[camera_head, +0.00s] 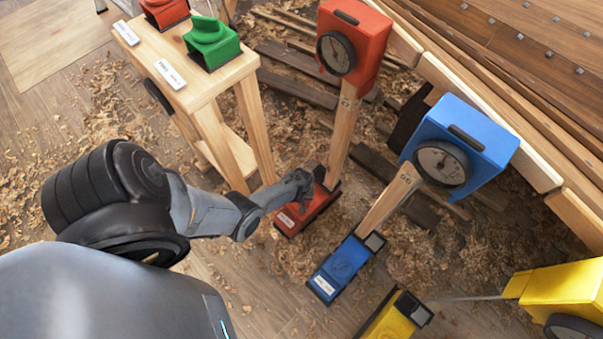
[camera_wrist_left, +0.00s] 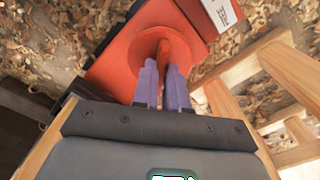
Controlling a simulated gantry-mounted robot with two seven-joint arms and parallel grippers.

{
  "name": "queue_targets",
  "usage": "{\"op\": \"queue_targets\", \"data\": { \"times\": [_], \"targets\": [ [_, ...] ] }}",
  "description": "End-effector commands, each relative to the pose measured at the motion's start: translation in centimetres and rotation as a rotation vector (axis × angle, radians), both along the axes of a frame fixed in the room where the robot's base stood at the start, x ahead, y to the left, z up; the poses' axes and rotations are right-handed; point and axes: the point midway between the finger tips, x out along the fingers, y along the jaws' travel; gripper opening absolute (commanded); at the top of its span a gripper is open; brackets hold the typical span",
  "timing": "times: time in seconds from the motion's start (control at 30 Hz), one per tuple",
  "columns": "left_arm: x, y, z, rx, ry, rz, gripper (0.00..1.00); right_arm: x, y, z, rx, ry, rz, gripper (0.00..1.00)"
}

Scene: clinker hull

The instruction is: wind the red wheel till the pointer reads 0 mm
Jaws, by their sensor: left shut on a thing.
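The red station has a red box (camera_head: 360,28) with a round dark dial (camera_head: 336,53) on a wooden post, above a red base (camera_head: 308,212) with a white label. The dial's pointer is too small to read. My left gripper (camera_head: 304,180) reaches down to the red base and hides part of it. In the left wrist view, the red wheel (camera_wrist_left: 149,43) is a round disc with an upright grip. The purple fingers of my left gripper (camera_wrist_left: 163,72) are shut on that grip from both sides. My right gripper is not in view.
A blue station (camera_head: 485,130) with its dial and base (camera_head: 342,267) stands just right. Yellow parts (camera_head: 565,290) are at lower right. A wooden bench (camera_head: 205,88) with green and red blocks is at upper left. The planked hull (camera_head: 530,60) lies at upper right. Shavings cover the floor.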

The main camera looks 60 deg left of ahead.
Motion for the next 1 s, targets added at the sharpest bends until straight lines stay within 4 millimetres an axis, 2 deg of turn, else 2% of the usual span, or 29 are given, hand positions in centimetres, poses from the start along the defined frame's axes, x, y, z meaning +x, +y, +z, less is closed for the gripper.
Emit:
{"op": "queue_targets", "data": {
  "times": [0.3,0.87,0.9,1.0],
  "targets": [
    [-0.08,0.06,-0.04,0.001,0.0,-0.133,0.0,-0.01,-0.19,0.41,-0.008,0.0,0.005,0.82],
    [-0.07,0.01,-0.11,0.001,0.001,-0.16,0.0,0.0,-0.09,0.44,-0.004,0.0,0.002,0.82],
    [-0.08,0.01,-0.11,0.001,0.001,-0.16,0.19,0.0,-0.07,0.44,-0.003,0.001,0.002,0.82],
    [-0.07,0.01,-0.1,0.001,0.001,-0.16,0.34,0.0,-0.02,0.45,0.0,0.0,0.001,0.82]
  ]
}}
